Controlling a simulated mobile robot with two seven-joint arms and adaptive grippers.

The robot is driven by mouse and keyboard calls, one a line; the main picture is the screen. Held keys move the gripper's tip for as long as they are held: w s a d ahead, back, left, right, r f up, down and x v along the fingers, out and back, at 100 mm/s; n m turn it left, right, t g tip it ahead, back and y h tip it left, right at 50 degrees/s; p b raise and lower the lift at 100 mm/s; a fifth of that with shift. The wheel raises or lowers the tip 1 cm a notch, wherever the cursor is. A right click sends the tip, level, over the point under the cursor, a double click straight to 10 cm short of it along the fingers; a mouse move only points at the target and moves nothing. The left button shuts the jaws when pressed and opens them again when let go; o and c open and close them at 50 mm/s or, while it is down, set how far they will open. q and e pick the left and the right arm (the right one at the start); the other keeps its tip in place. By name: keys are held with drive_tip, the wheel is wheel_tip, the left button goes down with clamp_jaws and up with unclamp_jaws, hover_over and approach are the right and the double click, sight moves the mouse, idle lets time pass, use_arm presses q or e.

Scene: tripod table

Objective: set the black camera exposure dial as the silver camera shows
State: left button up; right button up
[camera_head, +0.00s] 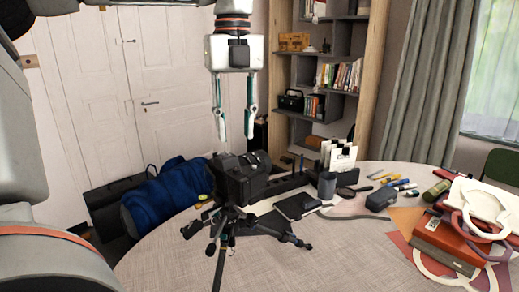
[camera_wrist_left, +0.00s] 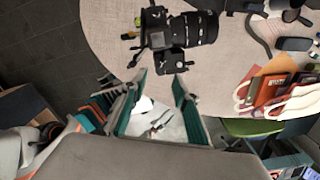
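The black camera (camera_head: 240,178) is mounted on a black tripod (camera_head: 224,222) at the near left part of the round table. It also shows near the top of the left wrist view (camera_wrist_left: 186,32), with its lens to the right. The exposure dial is too small to make out. I cannot pick out a silver camera in either view. My left gripper (camera_head: 236,138) hangs fingers down above the camera, apart from it, with its two green fingers spread and nothing between them; it also shows in the left wrist view (camera_wrist_left: 159,78). My right gripper is not in view.
Beside the camera lie a dark notebook (camera_head: 298,205) and a grey cup (camera_head: 327,185). A grey case (camera_head: 380,198), pens and an orange-red book (camera_head: 446,242) are farther right. A blue bag (camera_head: 166,195) lies behind the table. The near tabletop (camera_head: 330,262) is clear.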

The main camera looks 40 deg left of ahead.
sight(236, 168)
use_arm(q)
drive_tip(key=shift+w+f, duration=0.15)
drive_tip(key=f, duration=0.5)
drive_tip(key=shift+s+f+b, duration=0.25)
drive_tip(key=shift+f+b, duration=0.1)
drive_tip(key=shift+f, duration=0.85)
clamp_jaws()
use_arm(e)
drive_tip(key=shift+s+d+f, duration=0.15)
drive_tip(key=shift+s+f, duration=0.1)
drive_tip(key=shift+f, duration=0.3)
